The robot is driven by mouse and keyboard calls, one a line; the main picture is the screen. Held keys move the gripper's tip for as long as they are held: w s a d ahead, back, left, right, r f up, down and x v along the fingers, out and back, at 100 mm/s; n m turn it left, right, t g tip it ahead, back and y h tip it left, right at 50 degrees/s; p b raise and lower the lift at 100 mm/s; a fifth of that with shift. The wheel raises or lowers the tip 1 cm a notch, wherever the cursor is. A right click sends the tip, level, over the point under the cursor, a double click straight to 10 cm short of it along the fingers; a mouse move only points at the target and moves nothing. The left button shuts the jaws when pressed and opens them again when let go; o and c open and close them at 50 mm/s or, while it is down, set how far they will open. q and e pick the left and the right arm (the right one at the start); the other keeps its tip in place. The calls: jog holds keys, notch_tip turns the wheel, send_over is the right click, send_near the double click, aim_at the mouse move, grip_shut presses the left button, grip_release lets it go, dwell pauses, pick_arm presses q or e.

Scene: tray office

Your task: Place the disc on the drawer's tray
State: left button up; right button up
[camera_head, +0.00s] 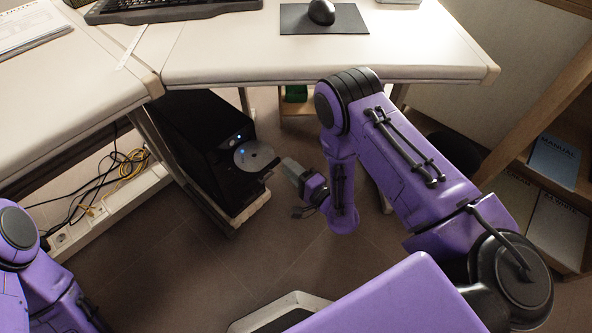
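The disc (254,155) is grey and round with a small centre hole. It shows at the front of the black computer tower (205,130) under the desk. The drawer's tray is hidden or too dark to make out beneath the disc, so I cannot tell whether the disc rests on it. My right gripper (272,170) is at the disc's right edge, at about the disc's height. Its fingertips are small and dark, and I cannot tell whether they grip the disc. My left arm shows at the lower left, with its gripper out of view.
The white desk (300,60) overhangs the tower, with a keyboard (170,8) and a mouse (321,12) on it. Cables (125,165) and a power strip (90,215) lie left of the tower. A wooden shelf (545,85) stands at the right. Floor in front of the tower is clear.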

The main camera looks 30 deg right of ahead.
pick_arm(q)
jog(key=shift+r, duration=0.3)
pick_arm(e)
jog(key=s+d+f+n+g+h, duration=0.2)
jog(key=s+f+g, duration=0.1)
jog(key=s, duration=0.6)
jog(key=s+d+f+n+g+h, duration=0.3)
jog(key=s+g, duration=0.3)
jog(key=s, duration=0.3)
jog(key=s+d+f+n+g+h, duration=0.3)
jog(key=s+f+g, duration=0.2)
jog(key=s, duration=0.5)
jog(key=shift+d+f, duration=0.2)
jog(key=shift+f, duration=0.05)
jog(key=shift+w, duration=0.1)
